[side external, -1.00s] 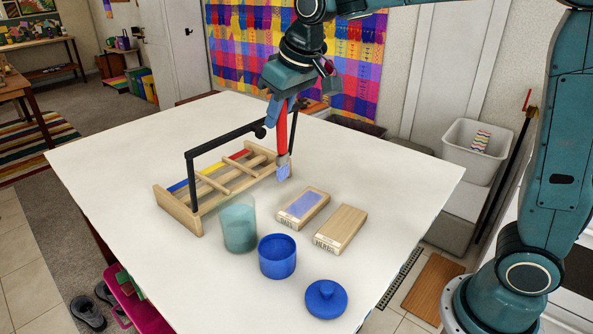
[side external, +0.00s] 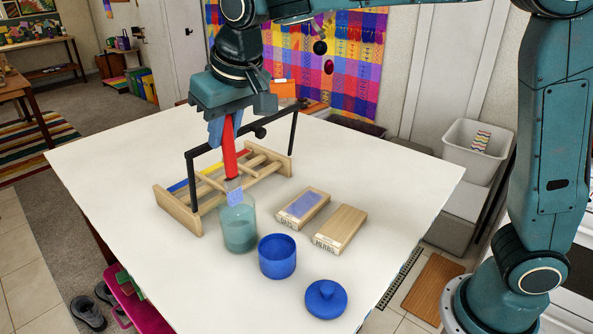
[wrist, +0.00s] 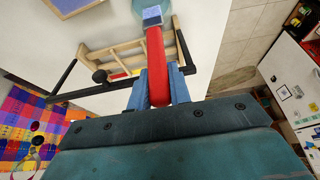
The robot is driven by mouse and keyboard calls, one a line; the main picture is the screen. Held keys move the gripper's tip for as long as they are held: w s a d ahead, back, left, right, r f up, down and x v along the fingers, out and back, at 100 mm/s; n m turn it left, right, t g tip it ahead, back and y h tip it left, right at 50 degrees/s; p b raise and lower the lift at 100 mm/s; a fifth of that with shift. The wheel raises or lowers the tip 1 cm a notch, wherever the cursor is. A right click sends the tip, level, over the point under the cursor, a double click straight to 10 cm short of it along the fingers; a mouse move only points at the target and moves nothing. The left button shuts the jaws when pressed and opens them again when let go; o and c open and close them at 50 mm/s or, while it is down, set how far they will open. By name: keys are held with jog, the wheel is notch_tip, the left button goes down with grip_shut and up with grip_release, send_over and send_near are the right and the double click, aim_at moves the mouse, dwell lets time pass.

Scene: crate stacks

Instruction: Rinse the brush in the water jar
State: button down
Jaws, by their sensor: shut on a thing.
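My gripper (side external: 225,130) is shut on a red-handled brush (side external: 229,150) and holds it upright, bristles down. The brush's bluish-violet tip (side external: 236,197) shows at the mouth of the water jar (side external: 240,235), a clear jar with cloudy teal water. The tip looks level with the jar's upper part, above the water; whether it is inside the rim or in front of or behind it I cannot tell. In the wrist view the red brush (wrist: 156,60) runs between my blue fingers, and its pale blue tip (wrist: 152,14) is at the top edge.
A wooden rack (side external: 180,215) with a black bar (side external: 192,180) and coloured strips stands just behind the jar. An open blue cup (side external: 277,262) and a blue lid (side external: 326,300) are to its right. A violet-topped block (side external: 302,208) and a plain wooden block (side external: 340,230) lie farther right.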

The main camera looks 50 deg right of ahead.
aim_at(229, 167)
jog(key=shift+f, duration=0.15)
jog(key=shift+f, duration=3.55)
dwell(0.9)
jog(key=shift+r, duration=0.15)
jog(key=shift+r, duration=3.5)
